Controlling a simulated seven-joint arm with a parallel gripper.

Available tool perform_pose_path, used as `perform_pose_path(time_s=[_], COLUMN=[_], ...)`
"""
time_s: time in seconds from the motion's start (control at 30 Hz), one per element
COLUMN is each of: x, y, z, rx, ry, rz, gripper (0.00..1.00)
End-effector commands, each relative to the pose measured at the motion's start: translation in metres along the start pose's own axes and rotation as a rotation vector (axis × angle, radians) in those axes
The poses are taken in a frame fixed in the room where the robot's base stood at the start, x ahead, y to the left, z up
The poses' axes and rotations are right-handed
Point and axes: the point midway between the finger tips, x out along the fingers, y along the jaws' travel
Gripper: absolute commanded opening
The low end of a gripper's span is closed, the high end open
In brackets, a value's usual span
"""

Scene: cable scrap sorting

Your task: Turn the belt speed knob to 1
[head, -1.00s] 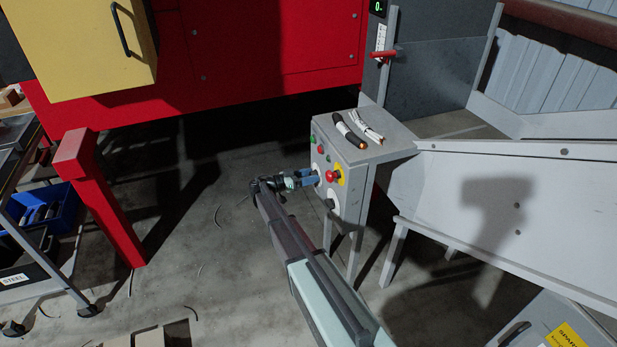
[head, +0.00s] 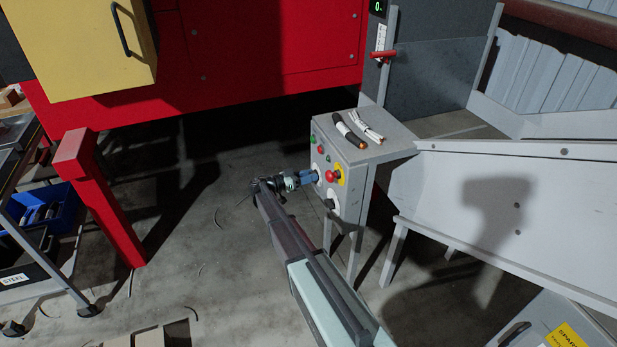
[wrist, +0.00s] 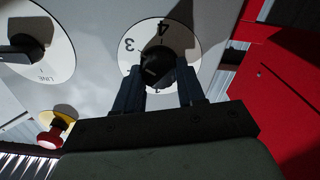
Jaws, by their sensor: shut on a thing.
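The belt speed knob (wrist: 168,64) is black and sits on a round white dial (wrist: 133,62) on the grey control box. In the wrist view the dial's 3 and 4 show beyond the knob. Another mark near the fingers is partly hidden, and I cannot read it surely. A pale pointer line on the knob points toward the lower left of the picture. My gripper (wrist: 162,82) is shut on the knob, one dark finger at each side. In the head view my gripper (head: 311,177) reaches the box's front from the left and hides the knob.
A red emergency button (head: 331,176) on a yellow plate is close beside my gripper. A second dial with a black switch (wrist: 27,50) marked LINE is nearby. Cable pieces (head: 352,131) lie on the box top. A grey chute (head: 480,185) stands right.

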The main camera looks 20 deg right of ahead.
Motion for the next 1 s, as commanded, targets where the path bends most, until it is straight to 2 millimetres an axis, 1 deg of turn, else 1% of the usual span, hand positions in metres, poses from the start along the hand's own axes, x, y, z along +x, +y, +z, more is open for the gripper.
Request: perform_pose_path(time_s=[0.17,0.37,1.0], x=[-0.0002,-0.0002,-0.0003], y=[-0.0003,-0.0007,-0.0024], z=[0.0000,0.0001,0.0010], rx=[-0.058,-0.195,-0.799], ry=[0.000,0.000,0.000], rz=[0.000,0.000,0.000], gripper=[0.09,0.09,0.09])
